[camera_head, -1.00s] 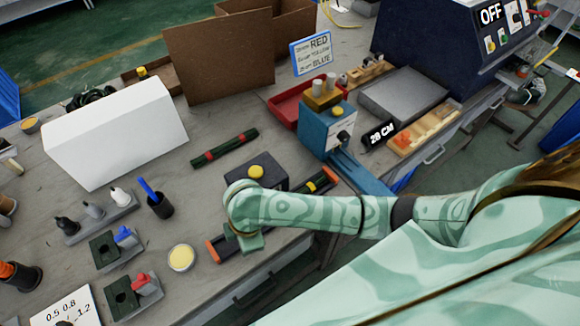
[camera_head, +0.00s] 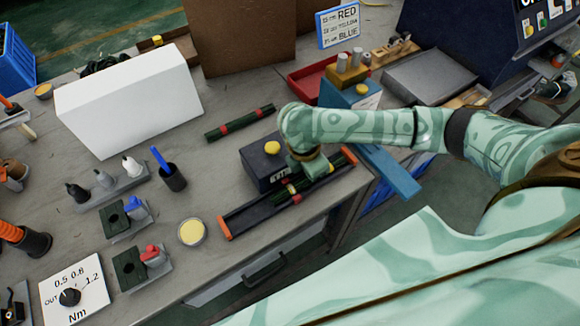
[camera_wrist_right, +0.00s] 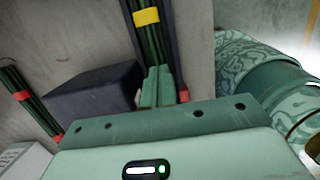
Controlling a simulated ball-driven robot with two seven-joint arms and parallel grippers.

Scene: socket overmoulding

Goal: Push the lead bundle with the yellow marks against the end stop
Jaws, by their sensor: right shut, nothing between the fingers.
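The lead bundle with the yellow marks (camera_head: 291,189) lies in a dark channel (camera_head: 252,215) with an orange block at its left end (camera_head: 224,229) and another at its right end (camera_head: 350,155). The bundle is in the channel's right part; whether it touches the right block is unclear. My right gripper (camera_head: 307,172) is over the bundle and hides part of it. In the wrist view, the shut, empty fingers (camera_wrist_right: 157,86) point down at the channel, close to the bundle with its yellow band (camera_wrist_right: 146,17). My left gripper is out of view.
A dark box with a yellow button (camera_head: 272,148) stands close behind the channel. A bundle with red bands (camera_head: 240,122) lies behind it. A yellow-filled round dish (camera_head: 192,232) and a black pen cup (camera_head: 172,178) stand to the left. The channel's left part is empty.

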